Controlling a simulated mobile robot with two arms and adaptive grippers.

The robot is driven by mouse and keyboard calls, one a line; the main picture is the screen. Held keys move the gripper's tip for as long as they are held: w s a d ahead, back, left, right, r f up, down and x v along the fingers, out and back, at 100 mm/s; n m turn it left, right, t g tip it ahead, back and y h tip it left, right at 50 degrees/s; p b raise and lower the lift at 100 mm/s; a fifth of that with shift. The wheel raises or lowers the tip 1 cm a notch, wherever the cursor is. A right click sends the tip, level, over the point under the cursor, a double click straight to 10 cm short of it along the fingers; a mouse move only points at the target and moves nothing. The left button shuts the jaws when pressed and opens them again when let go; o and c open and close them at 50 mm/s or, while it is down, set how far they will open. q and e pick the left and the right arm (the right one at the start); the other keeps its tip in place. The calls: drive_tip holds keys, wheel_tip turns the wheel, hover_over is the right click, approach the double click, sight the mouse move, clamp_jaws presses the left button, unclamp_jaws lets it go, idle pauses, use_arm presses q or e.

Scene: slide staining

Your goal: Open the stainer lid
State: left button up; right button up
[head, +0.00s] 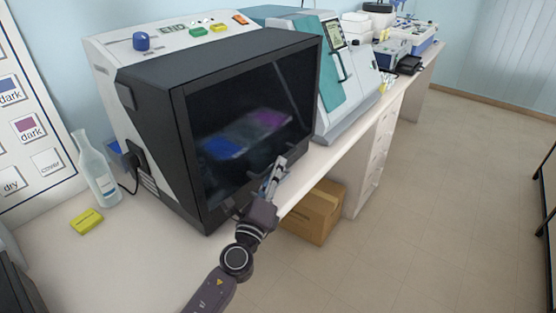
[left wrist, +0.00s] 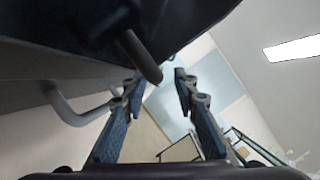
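The stainer (head: 140,60) is a white and dark machine on the bench in the head view. Its dark glass lid (head: 290,90) appears closed, with blue and purple patches behind the glass. My left gripper (head: 279,166) is at the lid's lower right front. In the left wrist view its two fingers (left wrist: 159,80) are apart, with no object clearly held. A dark rod (left wrist: 140,57) ends close to the fingertips, and a grey curved bar (left wrist: 72,110) is beside the left finger. Contact with either cannot be told. My right gripper is out of view.
A teal and white machine (head: 331,97) stands right of the stainer. A glass bottle (head: 98,175) and a yellow block (head: 86,221) are on the bench at left. A cardboard box (head: 315,212) is on the floor under the bench.

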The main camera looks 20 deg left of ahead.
use_arm(q)
drive_tip(key=shift+x, duration=1.15)
drive_tip(key=shift+w+f, duration=0.1)
drive_tip(key=shift+w, duration=0.2)
drive_tip(key=c, duration=0.7)
clamp_jaws()
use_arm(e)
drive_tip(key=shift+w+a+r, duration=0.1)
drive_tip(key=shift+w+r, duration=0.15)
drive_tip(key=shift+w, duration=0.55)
